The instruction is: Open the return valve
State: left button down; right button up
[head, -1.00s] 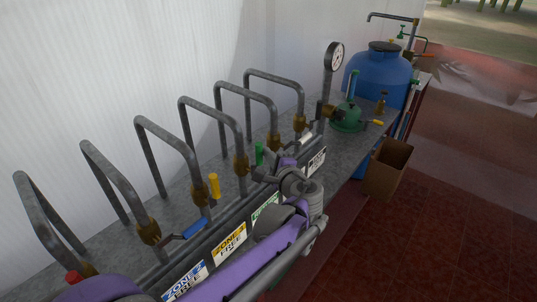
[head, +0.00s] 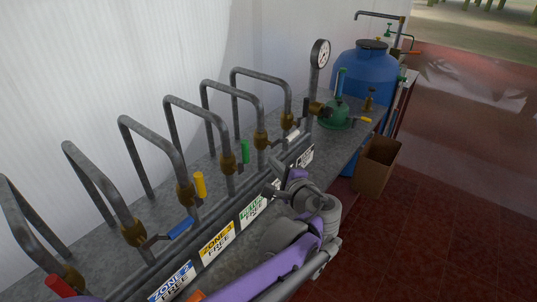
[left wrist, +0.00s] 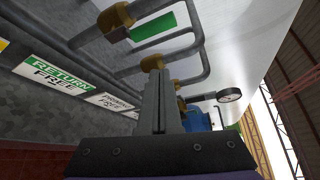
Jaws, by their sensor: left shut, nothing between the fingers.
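The green handle (head: 244,151) stands upright in the head view, beside its brass valve body (head: 228,163) on a bent grey pipe. The green and white RETURN sign (head: 253,208) is on the rail in front, partly hidden by my arm. My left gripper (head: 275,188) is shut and empty, to the lower right of the green handle and apart from it. In the left wrist view the shut fingers (left wrist: 161,100) point up the middle; the green handle (left wrist: 153,27) lies beyond their tips, and the RETURN sign (left wrist: 57,73) is at left. My right gripper is not in view.
Neighbouring valves have yellow (head: 200,185), blue (head: 180,228), red (head: 60,286) and white (head: 292,135) handles. A pressure gauge (head: 320,53), green pump (head: 335,115) and blue barrel (head: 362,75) stand further back. A cardboard box (head: 375,165) is on the right.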

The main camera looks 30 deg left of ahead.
pick_arm(q)
jog(key=shift+s+d, duration=0.2)
jog(key=shift+d, duration=0.7)
jog(key=shift+s, duration=0.1)
jog(key=s+d+f+n+g+h, duration=0.1)
jog(key=s+f+n+g+h, duration=0.4)
jog(key=s+f, duration=0.55)
jog(key=s+d+f+n+t+h, duration=0.1)
jog(key=s+d+f+n+h, duration=0.4)
jog(key=s+d+f+h, duration=0.3)
jog(key=shift+s+d+f+t, duration=0.25)
jog(key=shift+d+t, duration=0.15)
jog(key=shift+d, duration=0.6)
